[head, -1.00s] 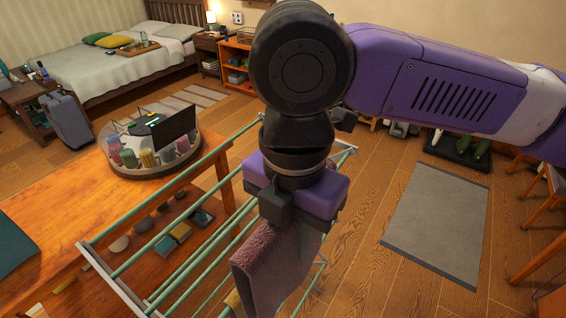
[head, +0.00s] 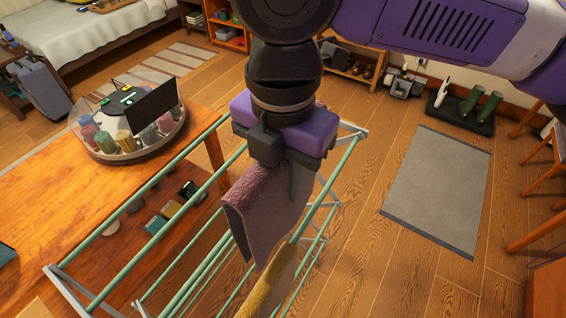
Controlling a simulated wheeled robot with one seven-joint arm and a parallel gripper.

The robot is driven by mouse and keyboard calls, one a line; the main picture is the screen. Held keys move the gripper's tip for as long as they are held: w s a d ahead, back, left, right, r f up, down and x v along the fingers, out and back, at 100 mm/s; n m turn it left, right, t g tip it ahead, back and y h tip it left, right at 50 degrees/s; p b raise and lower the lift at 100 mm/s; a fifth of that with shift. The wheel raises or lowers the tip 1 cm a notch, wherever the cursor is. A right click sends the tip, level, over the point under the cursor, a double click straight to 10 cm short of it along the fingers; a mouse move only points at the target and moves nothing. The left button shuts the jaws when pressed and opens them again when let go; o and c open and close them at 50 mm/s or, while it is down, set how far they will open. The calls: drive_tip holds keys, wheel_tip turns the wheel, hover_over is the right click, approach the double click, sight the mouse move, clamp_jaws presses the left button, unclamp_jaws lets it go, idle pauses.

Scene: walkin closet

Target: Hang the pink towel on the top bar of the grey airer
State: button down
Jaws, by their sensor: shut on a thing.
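The pink towel (head: 262,205) hangs folded from my gripper (head: 284,160), which is shut on its upper edge. The towel is above the airer (head: 95,230), which has green bars and pale grey end frames. In this view the towel overlaps the airer's bars. I cannot tell whether it touches any of them. My gripper and the towel hide part of the airer's middle and far bars. A yellow cloth (head: 268,287) hangs on the airer just below the pink towel in the picture.
A wooden table (head: 60,210) stands left of the airer, with a round clear-walled tray (head: 130,152) of jars on it. Small boxes (head: 162,217) show beyond the airer's bars. A grey mat (head: 440,190) lies on open floor to the right.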

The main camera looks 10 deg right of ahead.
drive_tip(key=shift+w+a+b, duration=1.2)
drive_tip(key=shift+w+a, duration=1.5)
drive_tip(key=shift+a, duration=0.85)
wheel_tip(320, 180, down, 23)
drive_tip(key=b, duration=0.8)
drive_tip(key=shift+d+f+b, duration=0.15)
drive_tip(key=shift+f+b, duration=0.05)
drive_tip(key=shift+b, duration=0.2)
drive_tip(key=c, duration=1)
unclamp_jaws()
drive_tip(key=shift+r, duration=3.95)
